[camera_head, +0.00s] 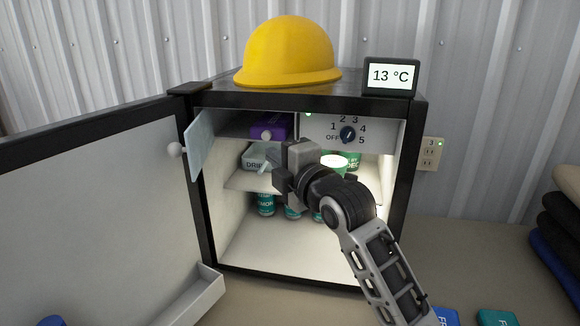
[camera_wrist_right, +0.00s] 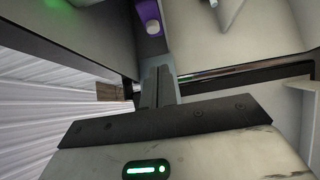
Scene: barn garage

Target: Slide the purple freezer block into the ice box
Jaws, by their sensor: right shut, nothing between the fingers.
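The ice box (camera_head: 226,128) is the compartment at the top left inside the small fridge. Its pale bluish flap (camera_head: 200,150) stands open to the left. The purple freezer block (camera_head: 268,125) lies in the ice box, with a white round knob on its front end; how deep it sits is hard to tell. It also shows at the top of the right wrist view (camera_wrist_right: 149,14). My right gripper (camera_head: 300,165) is in front of the fridge opening, below and right of the block. In the right wrist view its fingers (camera_wrist_right: 158,86) are together and empty, apart from the block. My left gripper is out of view.
The fridge door (camera_head: 95,210) is swung open at left. A control dial (camera_head: 347,134) sits right of the ice box. A yellow hard hat (camera_head: 288,52) and display (camera_head: 391,76) stand on top.

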